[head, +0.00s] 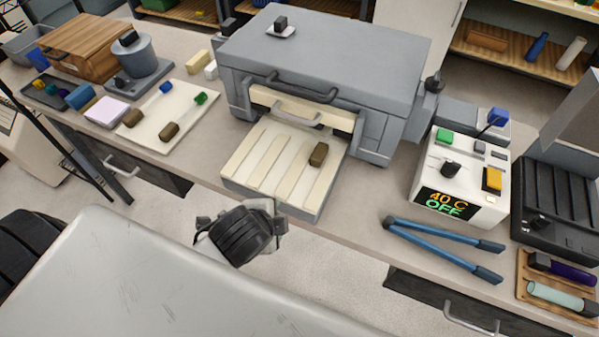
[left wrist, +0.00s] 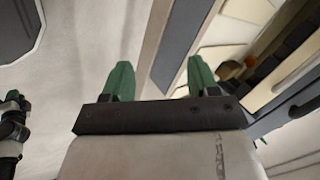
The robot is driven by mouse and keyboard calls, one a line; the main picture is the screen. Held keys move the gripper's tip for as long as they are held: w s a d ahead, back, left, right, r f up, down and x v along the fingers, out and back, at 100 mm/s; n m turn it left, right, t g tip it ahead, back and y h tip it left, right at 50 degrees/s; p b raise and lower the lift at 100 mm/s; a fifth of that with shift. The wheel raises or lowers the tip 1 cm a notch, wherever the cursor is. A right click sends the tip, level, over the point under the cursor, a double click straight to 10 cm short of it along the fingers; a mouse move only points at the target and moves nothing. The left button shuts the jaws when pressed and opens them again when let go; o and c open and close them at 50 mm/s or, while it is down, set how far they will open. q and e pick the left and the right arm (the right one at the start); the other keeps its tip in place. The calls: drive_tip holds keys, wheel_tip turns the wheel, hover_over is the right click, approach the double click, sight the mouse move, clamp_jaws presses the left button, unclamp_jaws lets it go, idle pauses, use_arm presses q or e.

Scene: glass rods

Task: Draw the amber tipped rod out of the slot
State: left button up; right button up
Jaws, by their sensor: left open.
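A grey tray with pale slotted strips (head: 243,168) sticks out of the front of the grey cabinet (head: 330,62). A brown block-shaped rod end (head: 318,154) stands up at the tray's right part; no amber tip can be made out there in the head view. In the left wrist view a small orange-brown piece (left wrist: 228,70) shows beyond the right finger, partly hidden. My left gripper (head: 243,230) is in front of the tray's near edge, apart from it, its fingers mostly hidden in the head view. In the left wrist view its green fingers (left wrist: 160,82) are apart and empty.
Rods with blue and green tips lie on a white mat (head: 160,115) at left. A control box (head: 460,180) reads 40 C OFF. Blue tongs (head: 440,235) lie right of the tray.

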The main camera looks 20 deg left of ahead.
sight(320, 150)
use_arm(q)
drive_tip(key=w+r+m, duration=0.1)
drive_tip(key=m, duration=0.1)
drive_tip(key=w+d+r+m+t, duration=0.1)
drive_tip(key=m, duration=0.2)
drive_tip(key=w+r+m+t, duration=0.1)
drive_tip(key=m, duration=0.1)
drive_tip(key=shift+w+d+m, duration=0.2)
drive_tip(key=shift+w+m, duration=0.15)
drive_tip(key=shift+m, duration=0.05)
drive_tip(key=w+m+t, duration=0.1)
drive_tip(key=m, duration=0.2)
drive_tip(key=w+r+m+t, duration=0.1)
drive_tip(key=m, duration=0.2)
drive_tip(key=w+d+r+m+t, duration=0.1)
drive_tip(key=m, duration=0.2)
drive_tip(key=shift+w+d+r+m+h, duration=0.1)
drive_tip(key=shift+w+r+m+h, duration=0.1)
drive_tip(key=shift+w+m+h, duration=0.15)
drive_tip(key=m, duration=0.1)
drive_tip(key=m+t, duration=0.1)
drive_tip(key=m, duration=0.1)
drive_tip(key=w+m, duration=0.1)
drive_tip(key=m, duration=0.1)
drive_tip(key=shift+d+r+m, duration=0.1)
drive_tip(key=shift+r+m, duration=0.15)
drive_tip(key=shift+r, duration=0.1)
